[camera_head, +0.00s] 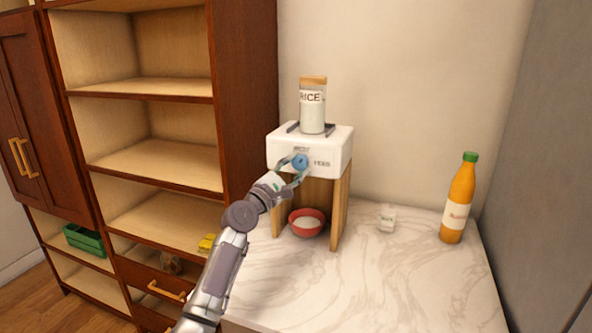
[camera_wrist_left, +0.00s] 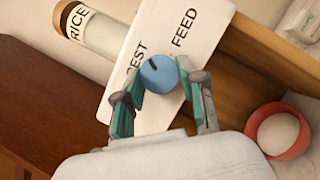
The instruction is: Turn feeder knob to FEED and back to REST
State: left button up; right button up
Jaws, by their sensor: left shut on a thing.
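The feeder (camera_head: 340,146) is a white box on a wooden stand, with a RICE jar (camera_head: 313,112) upright on top. Its blue round knob (camera_head: 300,161) is on the front, with REST printed above it and FEED to its right. In the left wrist view the knob (camera_wrist_left: 160,75) has a dark mark pointing to the upper left, roughly on the REST side; the exact angle is hard to tell. My left gripper (camera_head: 299,166) is shut on the knob, one finger on each side, as the left wrist view (camera_wrist_left: 160,88) shows. My right gripper is out of view.
A red bowl (camera_head: 307,229) with white contents stands under the feeder. A small white labelled container (camera_head: 387,218) and an orange bottle (camera_head: 458,200) stand to the right on the marble counter (camera_head: 400,285). A wooden shelf unit (camera_head: 150,100) rises at left. The front counter is clear.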

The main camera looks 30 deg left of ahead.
pick_arm(q)
jog(key=m, duration=0.1)
jog(key=m+g+h, duration=0.1)
jog(key=m, duration=0.1)
jog(key=shift+a+r+m, duration=0.1)
jog(key=shift+r+m, duration=0.05)
jog(key=shift+m, duration=0.15)
jog(key=m+g+p, duration=0.1)
jog(key=m, duration=0.1)
jog(key=shift+r+m+h, duration=0.15)
jog(key=shift+m+h, duration=0.15)
jog(key=shift+m, duration=0.1)
jog(key=m+g+p, duration=0.1)
jog(key=m+p, duration=0.1)
jog(key=m, duration=0.1)
jog(key=shift+r, duration=0.1)
jog(key=shift+m+g+p, duration=0.6)
jog(key=shift+m+p, duration=0.45)
jog(key=shift+m, duration=0.05)
jog(key=o, duration=1.1)
jog(key=shift+o, duration=0.2)
jog(key=shift+s, duration=0.1)
